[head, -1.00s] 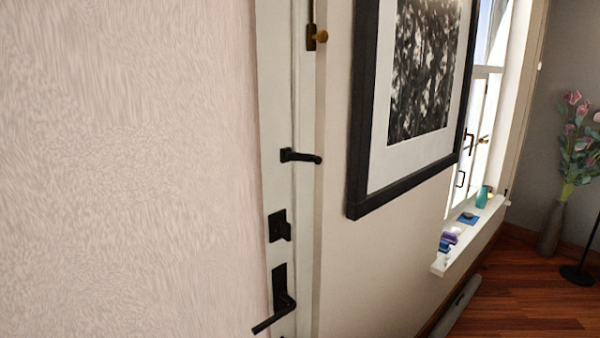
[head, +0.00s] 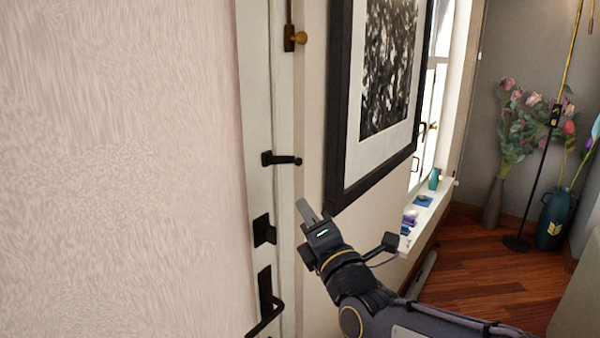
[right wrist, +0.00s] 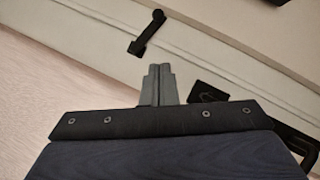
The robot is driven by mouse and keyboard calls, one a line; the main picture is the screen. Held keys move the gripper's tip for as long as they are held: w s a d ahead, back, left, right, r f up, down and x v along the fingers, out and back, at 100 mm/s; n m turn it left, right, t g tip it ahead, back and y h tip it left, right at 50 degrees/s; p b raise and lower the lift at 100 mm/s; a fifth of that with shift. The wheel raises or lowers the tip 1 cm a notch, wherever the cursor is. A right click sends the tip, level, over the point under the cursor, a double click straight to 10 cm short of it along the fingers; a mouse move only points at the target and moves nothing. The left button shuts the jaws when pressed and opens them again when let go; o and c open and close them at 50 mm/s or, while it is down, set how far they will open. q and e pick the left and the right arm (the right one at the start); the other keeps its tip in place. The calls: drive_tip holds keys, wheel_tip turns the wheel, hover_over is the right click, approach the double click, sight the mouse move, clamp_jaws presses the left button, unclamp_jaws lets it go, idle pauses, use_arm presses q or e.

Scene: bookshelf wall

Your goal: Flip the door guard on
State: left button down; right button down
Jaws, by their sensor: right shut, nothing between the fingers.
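The door guard (head: 281,159) is a small black bar with a rounded end, fixed on the white door edge and frame and pointing right in the head view. It also shows in the right wrist view (right wrist: 148,32), up and slightly left of the fingertips. My right gripper (head: 308,210) is below and to the right of the guard in the head view, apart from it. Its grey fingers (right wrist: 159,72) are together with nothing between them. My left gripper is not in view.
Below the guard are a black lock plate (head: 263,231) and a black door handle (head: 266,305). A brass knob (head: 299,38) is above. A black-framed picture (head: 338,150) hangs just right of the guard. A windowsill (head: 430,215) and vases stand further right.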

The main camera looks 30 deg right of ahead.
drive_tip(key=p, duration=0.2)
approach(291, 162)
drive_tip(key=w+a, duration=0.2)
drive_tip(key=shift+w+d+r+p, duration=0.3)
drive_tip(key=shift+w+d, duration=0.2)
drive_tip(key=shift+w+d+r+p, duration=0.25)
drive_tip(key=shift+w+d, duration=0.4)
